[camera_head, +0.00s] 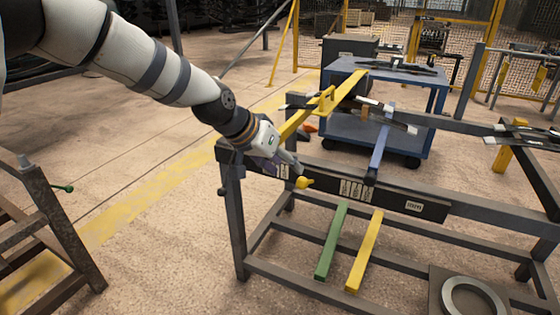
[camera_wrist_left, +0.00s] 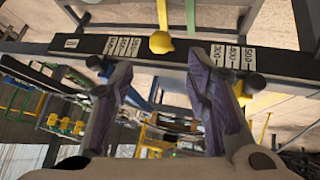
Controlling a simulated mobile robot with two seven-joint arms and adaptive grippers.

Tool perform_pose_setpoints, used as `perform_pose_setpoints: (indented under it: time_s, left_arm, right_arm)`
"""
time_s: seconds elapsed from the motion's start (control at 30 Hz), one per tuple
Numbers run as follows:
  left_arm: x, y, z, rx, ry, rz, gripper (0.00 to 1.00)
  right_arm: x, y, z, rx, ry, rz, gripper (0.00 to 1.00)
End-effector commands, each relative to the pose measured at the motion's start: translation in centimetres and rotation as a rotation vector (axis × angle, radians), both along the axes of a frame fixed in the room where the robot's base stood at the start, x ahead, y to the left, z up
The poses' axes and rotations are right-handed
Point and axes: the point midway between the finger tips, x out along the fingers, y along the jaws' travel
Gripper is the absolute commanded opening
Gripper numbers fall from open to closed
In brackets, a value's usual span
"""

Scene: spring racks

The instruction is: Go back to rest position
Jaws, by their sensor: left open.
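My left gripper (camera_head: 292,165) is at the end of the arm from the left, just above the dark front rail (camera_head: 395,197) of the spring rack. In the left wrist view its two purple-padded fingers (camera_wrist_left: 162,68) stand apart with nothing between them. A yellow knob (camera_head: 304,183) on the rail is just beyond the fingertips; it also shows in the left wrist view (camera_wrist_left: 160,42). Whether a finger touches it, I cannot tell. My right gripper is not in view.
A yellow bar (camera_head: 297,123) and a blue bar (camera_head: 381,145) rise across the rack. Green (camera_head: 331,241) and yellow (camera_head: 364,250) bars lie below. A blue cart (camera_head: 338,126) stands behind; a rusty frame (camera_head: 62,230) is left. Floor between is clear.

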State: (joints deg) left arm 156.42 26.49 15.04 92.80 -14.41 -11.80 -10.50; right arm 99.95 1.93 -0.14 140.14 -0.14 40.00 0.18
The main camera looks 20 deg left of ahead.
Motion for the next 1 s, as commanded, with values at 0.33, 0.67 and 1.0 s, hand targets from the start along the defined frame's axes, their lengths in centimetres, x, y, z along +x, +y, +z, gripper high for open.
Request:
perform_pose_setpoints:
  time_s: [0.33, 0.67, 1.0]
  left_arm:
    - [-1.4, 0.7, 1.7, 0.0, 0.002, 0.0, 0.44]
    - [-1.8, 0.4, 0.7, 0.001, 0.02, 0.0, 0.44]
    - [-21.9, -3.1, -19.6, 0.063, 0.44, 0.061, 0.44]
  right_arm:
    - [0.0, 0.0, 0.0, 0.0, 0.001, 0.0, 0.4]
    - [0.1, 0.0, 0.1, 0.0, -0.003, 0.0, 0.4]
    - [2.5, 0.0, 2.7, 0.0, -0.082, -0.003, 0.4]
